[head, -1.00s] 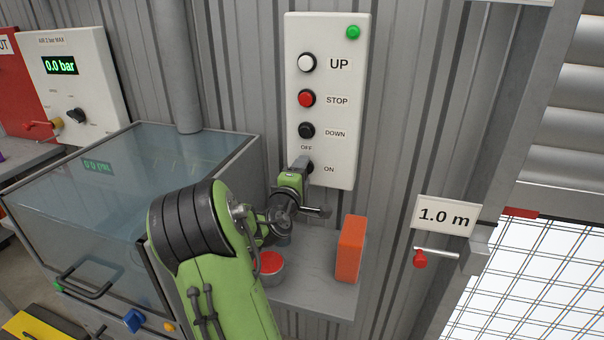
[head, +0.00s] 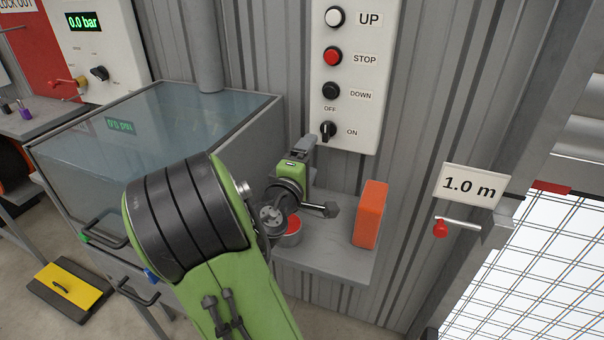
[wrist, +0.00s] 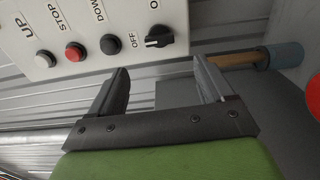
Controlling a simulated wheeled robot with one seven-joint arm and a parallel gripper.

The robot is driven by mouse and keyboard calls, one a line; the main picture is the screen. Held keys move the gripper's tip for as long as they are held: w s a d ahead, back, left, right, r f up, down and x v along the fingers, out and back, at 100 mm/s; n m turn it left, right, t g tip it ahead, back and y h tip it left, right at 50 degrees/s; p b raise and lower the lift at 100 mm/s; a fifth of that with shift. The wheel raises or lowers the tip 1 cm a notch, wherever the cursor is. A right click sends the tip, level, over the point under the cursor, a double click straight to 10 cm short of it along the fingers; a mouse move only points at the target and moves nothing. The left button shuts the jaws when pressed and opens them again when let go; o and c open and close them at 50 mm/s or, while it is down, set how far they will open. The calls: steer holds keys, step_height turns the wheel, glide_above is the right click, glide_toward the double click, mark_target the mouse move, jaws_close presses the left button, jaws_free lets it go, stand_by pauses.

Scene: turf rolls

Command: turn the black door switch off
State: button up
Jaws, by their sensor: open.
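The black door switch (head: 327,131) is the lowest knob on the white control panel (head: 361,72) in the head view. Its handle stands upright, lined up toward the OFF label above it; ON is to its right. In the wrist view the switch (wrist: 160,37) is in full sight just beyond the fingers, its handle lying toward the OFF label. My gripper (head: 306,147) is open and empty, a little below and left of the switch and apart from it. Both fingers of my gripper (wrist: 163,74) show in the wrist view with nothing between them.
White, red and black buttons for UP, STOP and DOWN line the panel above the switch. Below my gripper, a grey shelf (head: 330,262) holds a can with red inside (head: 291,230) and an orange block (head: 370,214). A glass-topped cabinet (head: 165,125) stands left; a red-knobbed lever (head: 440,229) is right.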

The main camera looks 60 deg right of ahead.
steer(key=a, duration=0.1)
steer(key=a+b, duration=0.1)
steer(key=a, duration=0.1)
steer(key=a+b, duration=0.1)
steer(key=shift+s+a, duration=0.15)
steer(key=shift+s, duration=0.2)
